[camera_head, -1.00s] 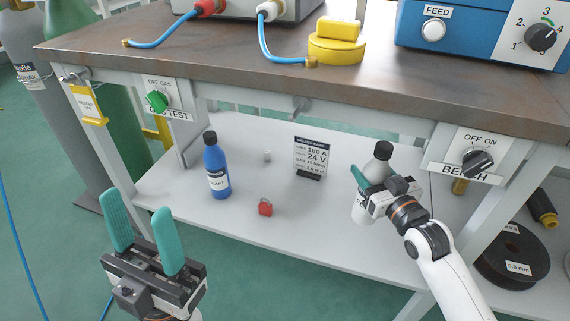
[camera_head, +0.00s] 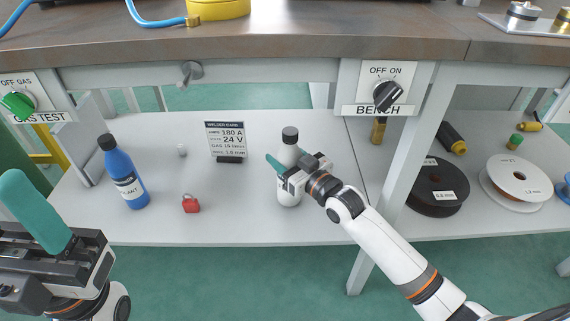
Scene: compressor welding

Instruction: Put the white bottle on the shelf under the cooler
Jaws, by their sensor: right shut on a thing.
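The white bottle (camera_head: 289,192), with a dark grey cap, is upright at the lower shelf (camera_head: 240,228) under the workbench. My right gripper (camera_head: 290,168) is shut around its upper body from the right, hiding part of it. I cannot tell whether its base touches the shelf. My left gripper (camera_head: 12,190) is at the left edge, in front of the shelf, empty and apparently open. One teal finger shows and the other is out of frame. No cooler is in view.
The shelf also holds a blue bottle (camera_head: 124,175), a red padlock (camera_head: 191,204) and a welder card (camera_head: 226,140). A bench leg (camera_head: 408,180) stands right of my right arm. Beyond it are a black spool (camera_head: 437,188) and a white spool (camera_head: 514,182). The benchtop (camera_head: 300,45) overhangs.

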